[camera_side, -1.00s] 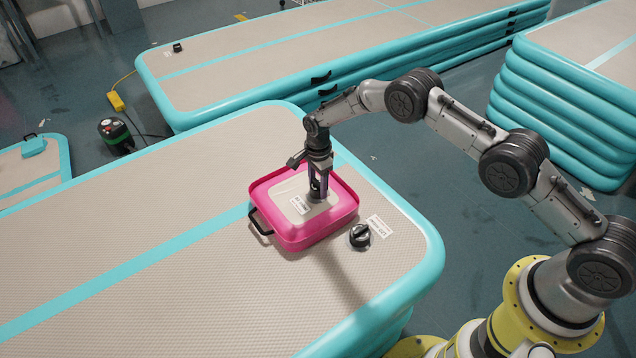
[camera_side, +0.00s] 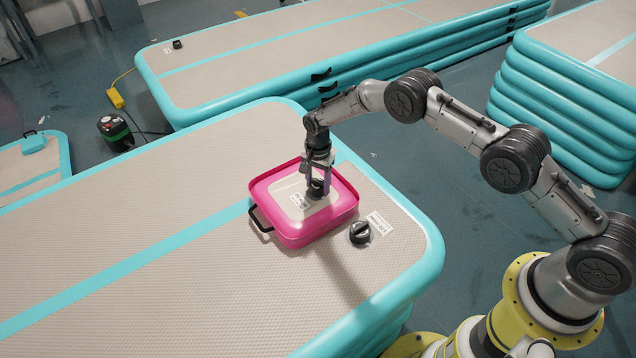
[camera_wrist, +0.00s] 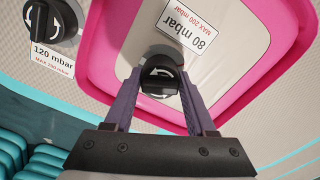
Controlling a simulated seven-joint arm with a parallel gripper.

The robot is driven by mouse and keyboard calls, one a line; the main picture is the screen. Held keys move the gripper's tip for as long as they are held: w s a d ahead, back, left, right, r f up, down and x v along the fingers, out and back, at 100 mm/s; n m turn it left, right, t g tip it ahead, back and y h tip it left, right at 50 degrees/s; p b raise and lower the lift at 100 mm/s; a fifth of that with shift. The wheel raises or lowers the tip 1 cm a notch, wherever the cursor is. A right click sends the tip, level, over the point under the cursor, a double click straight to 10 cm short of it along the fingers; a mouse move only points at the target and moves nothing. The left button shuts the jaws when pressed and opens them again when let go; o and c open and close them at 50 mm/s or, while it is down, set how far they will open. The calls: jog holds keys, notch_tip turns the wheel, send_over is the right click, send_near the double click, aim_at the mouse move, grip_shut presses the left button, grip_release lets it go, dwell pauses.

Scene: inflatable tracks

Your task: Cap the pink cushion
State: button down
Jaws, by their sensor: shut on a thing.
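The pink cushion (camera_side: 300,230) lies on the large inflated track, with a grey top panel and a black handle on its left side. My gripper (camera_side: 317,190) points down over the cushion's top. In the wrist view its two purple fingers (camera_wrist: 160,92) are shut on a black cap (camera_wrist: 160,82) with white arrows. The cap is at the cushion's valve, beside the label reading 80 mbar, MAX 200 mbar (camera_wrist: 192,32). I cannot tell how far the cap is seated on the valve.
The track (camera_side: 130,225) has its own black cap (camera_side: 360,233) beside the cushion, near a label reading 120 mbar (camera_wrist: 52,57). A pump (camera_side: 115,132) with a hose stands on the floor. Stacked tracks (camera_side: 560,110) stand at the right. The track's left part is clear.

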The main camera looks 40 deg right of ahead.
jog(key=n, duration=0.4)
jog(key=shift+n, duration=0.6)
jog(key=n, duration=0.4)
jog(key=shift+n, duration=0.3)
jog(key=shift+c, duration=0.7)
grip_release()
